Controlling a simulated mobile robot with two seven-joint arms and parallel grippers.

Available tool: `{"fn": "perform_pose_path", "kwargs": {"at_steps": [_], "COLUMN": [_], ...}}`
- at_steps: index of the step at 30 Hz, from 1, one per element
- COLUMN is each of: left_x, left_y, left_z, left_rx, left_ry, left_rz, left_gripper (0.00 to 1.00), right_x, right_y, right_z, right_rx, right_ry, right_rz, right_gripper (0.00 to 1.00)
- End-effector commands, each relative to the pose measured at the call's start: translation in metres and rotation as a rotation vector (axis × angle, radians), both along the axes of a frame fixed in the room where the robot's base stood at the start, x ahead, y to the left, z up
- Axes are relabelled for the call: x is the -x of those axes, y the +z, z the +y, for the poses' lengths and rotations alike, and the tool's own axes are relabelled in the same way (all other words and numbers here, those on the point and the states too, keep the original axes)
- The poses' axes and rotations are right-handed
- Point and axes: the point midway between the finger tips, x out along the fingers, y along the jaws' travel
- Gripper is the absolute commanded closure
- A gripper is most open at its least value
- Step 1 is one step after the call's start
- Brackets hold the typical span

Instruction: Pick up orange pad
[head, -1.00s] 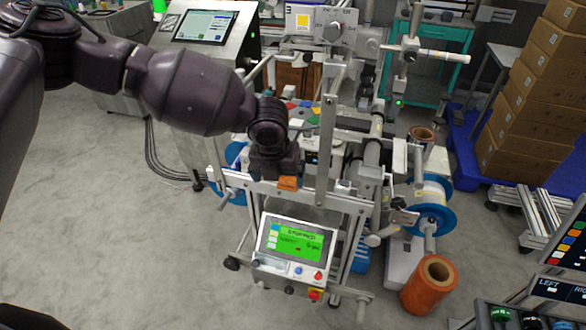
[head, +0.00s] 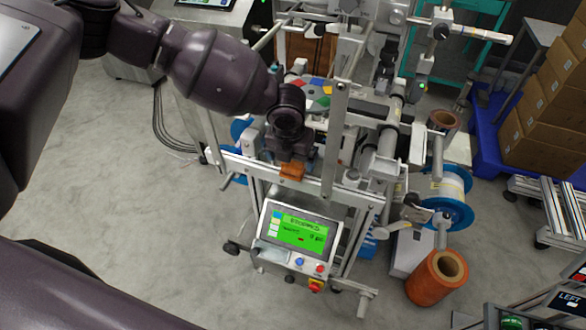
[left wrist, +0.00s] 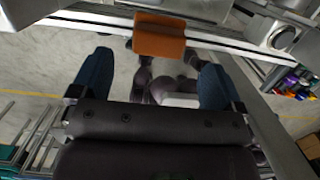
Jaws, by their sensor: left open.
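The orange pad (head: 292,171) is a small block at the front rail of the metal machine, above its green-lit screen. In the left wrist view the orange pad (left wrist: 160,36) lies just beyond and between my two blue fingers, clear of both. My left gripper (left wrist: 155,75) is open, with nothing between its fingers. In the head view my left gripper (head: 290,150) points down right behind the pad, and its wrist hides the fingers. I cannot tell the exact gap to the pad. My right gripper is not in view.
The control panel (head: 297,236) stands below the pad. An upright metal post (head: 336,140) rises close to the right of my gripper. Coloured pads (head: 320,92) lie on the machine behind. A copper-coloured roll (head: 436,278) stands on the floor at right. Floor at left is clear.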

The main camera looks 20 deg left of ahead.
Motion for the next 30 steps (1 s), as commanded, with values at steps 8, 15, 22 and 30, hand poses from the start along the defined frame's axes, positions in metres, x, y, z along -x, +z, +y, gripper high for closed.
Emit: {"fn": "perform_pose_path", "kwargs": {"at_steps": [8, 15, 22, 30], "left_x": [-0.009, -0.012, -0.013, -0.013], "left_y": [-0.029, -0.049, -0.048, -0.048], "left_z": [0.002, 0.002, 0.002, 0.002], "left_rx": [-0.002, -0.001, -0.001, -0.001], "left_ry": [0.0, 0.001, 0.001, 0.001], "left_rz": [0.001, 0.0, -0.002, -0.002], "left_gripper": [0.06, 0.06, 0.16, 0.57], "right_x": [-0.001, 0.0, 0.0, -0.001], "right_y": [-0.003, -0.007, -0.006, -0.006], "right_z": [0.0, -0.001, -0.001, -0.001], "right_rx": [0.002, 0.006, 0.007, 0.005], "right_ry": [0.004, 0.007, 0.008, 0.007], "right_rz": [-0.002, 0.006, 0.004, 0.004], "right_gripper": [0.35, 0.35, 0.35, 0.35]}}
